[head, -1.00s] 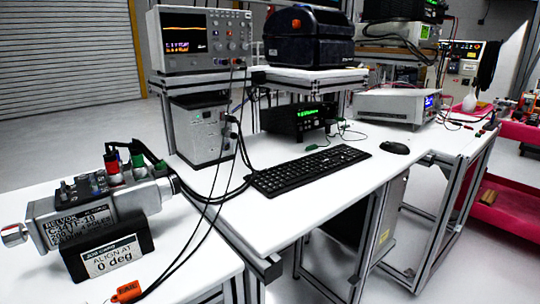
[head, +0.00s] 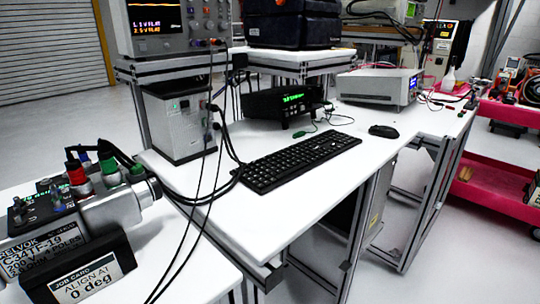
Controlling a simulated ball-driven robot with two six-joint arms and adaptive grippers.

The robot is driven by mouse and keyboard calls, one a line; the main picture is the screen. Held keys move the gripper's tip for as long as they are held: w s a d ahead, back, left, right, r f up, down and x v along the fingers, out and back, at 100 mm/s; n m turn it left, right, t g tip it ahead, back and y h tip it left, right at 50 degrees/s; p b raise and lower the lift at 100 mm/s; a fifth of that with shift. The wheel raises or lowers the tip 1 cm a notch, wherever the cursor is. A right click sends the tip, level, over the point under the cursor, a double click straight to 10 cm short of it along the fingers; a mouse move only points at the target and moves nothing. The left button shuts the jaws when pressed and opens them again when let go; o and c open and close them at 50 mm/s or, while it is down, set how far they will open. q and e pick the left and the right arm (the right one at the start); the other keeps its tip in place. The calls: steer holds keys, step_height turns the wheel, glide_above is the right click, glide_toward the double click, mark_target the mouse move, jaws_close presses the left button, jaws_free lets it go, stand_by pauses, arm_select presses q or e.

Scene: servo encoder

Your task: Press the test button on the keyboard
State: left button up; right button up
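The black keyboard (head: 300,162) lies flat on the white workbench in the middle of the head view, angled from lower left to upper right. Its keys are too small to tell the test button apart. Neither my left nor my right gripper shows in the head view. Nothing covers the keyboard.
A servo encoder unit (head: 85,205) and a job card (head: 85,272) reading "ALIGN AT 0 deg" stand at the lower left. Black cables hang in front of the bench (head: 265,225). A mouse (head: 383,131) lies right of the keyboard. An oscilloscope (head: 170,25) stands at the back.

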arm_select(q)
steer(key=shift+w+a, duration=0.1)
steer(key=shift+w, duration=0.2)
steer(key=shift+c, duration=1)
steer(key=c, duration=0.5)
steer(key=shift+s, duration=0.35)
jaws_close()
